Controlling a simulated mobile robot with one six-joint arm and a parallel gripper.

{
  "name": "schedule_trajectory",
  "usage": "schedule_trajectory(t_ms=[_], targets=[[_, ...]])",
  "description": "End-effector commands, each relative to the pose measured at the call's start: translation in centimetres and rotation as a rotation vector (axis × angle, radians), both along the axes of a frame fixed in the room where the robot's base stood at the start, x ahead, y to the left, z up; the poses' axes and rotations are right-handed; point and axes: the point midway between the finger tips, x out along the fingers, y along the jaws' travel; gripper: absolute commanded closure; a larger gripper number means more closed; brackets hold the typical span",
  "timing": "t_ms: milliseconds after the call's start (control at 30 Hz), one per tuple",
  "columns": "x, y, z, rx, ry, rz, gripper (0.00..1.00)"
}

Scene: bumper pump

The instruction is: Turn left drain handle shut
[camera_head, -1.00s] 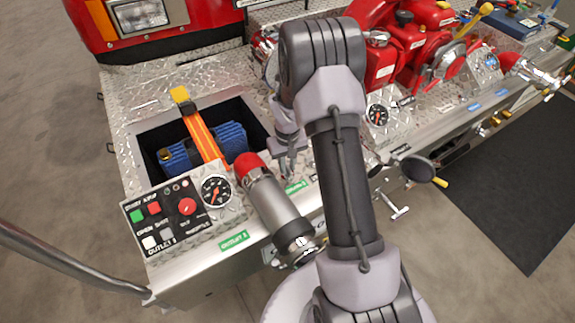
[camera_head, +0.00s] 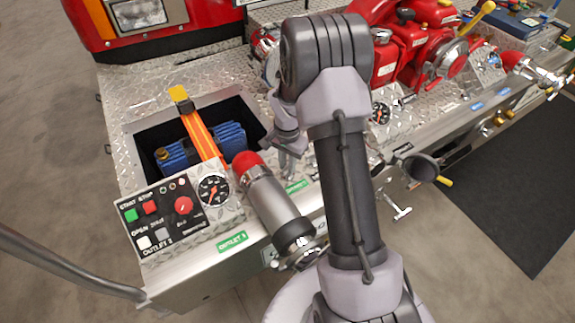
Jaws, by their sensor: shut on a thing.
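My gripper (camera_head: 287,160) points down beside my large grey arm, over the metal deck just behind a green label. Its fingers are together on a small grey metal piece, which I take to be the left drain handle. The fingers and arm hide most of it, so its angle cannot be read. A silver T-shaped handle (camera_head: 400,213) shows apart from the gripper, on the front face to the right of my arm.
A silver outlet pipe with a red end (camera_head: 268,200) stands close left of my gripper. Further left are a gauge (camera_head: 213,190), a control panel (camera_head: 165,213) and an open well with a blue hose (camera_head: 205,145). A red pump (camera_head: 405,50) stands at the back right.

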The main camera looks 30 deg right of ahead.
Motion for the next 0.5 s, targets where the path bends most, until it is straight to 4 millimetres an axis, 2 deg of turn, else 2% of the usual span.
schedule_trajectory(t_ms=[500], targets=[[0.01,0.00,-0.08,0.000,0.000,-0.376,1.00]])
